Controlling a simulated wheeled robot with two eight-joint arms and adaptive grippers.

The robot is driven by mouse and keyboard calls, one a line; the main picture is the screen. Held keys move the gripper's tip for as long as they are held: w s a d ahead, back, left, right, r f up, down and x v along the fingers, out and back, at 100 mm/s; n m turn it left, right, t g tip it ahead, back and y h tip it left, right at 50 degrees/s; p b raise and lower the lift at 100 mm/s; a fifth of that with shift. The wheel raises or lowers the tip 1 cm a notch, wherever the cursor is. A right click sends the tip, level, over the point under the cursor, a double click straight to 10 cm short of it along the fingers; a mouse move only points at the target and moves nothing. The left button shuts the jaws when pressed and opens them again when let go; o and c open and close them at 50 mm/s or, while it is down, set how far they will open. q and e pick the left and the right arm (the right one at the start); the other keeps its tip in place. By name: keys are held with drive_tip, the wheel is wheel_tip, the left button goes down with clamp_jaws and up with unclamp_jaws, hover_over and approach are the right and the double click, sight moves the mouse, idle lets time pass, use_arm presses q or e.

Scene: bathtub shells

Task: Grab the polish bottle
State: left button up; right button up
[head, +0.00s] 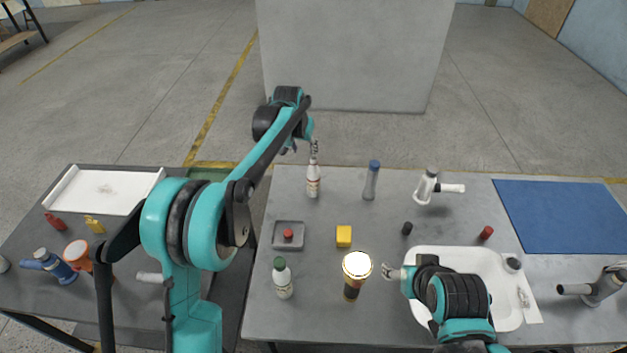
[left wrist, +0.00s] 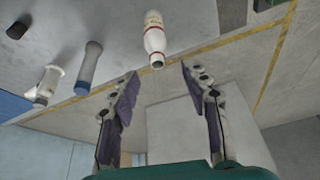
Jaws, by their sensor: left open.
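A white bottle with red bands (head: 313,183), which I take to be the polish bottle, stands upright near the back edge of the right table. It also shows in the left wrist view (left wrist: 154,36), its narrow top pointing toward the gap between the fingers. My left gripper (head: 301,148) is at the bottle's top, partly hidden by its own arm. In the left wrist view its fingers (left wrist: 160,74) are spread and empty, with the bottle top near the fingertips. My right gripper (head: 389,271) is beside the white basin, its jaw gap too small to tell.
A blue-grey bottle (head: 371,182) stands right of the white bottle. A green-capped bottle (head: 283,281), yellow block (head: 344,236), grey tray (head: 277,243) and torch-like object (head: 354,275) stand nearer. A white basin (head: 420,254) and blue mat (head: 560,215) lie right.

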sight(313, 158)
use_arm(q)
drive_tip(key=x, duration=0.4)
drive_tip(key=w+d+b+x, duration=0.1)
drive_tip(key=x, duration=0.3)
drive_tip(key=w+r+x, duration=0.1)
drive_tip(key=x, duration=0.4)
drive_tip(key=shift+d, duration=0.25)
drive_tip(key=shift+s+r, duration=0.1)
drive_tip(key=shift+c, duration=0.2)
clamp_jaws()
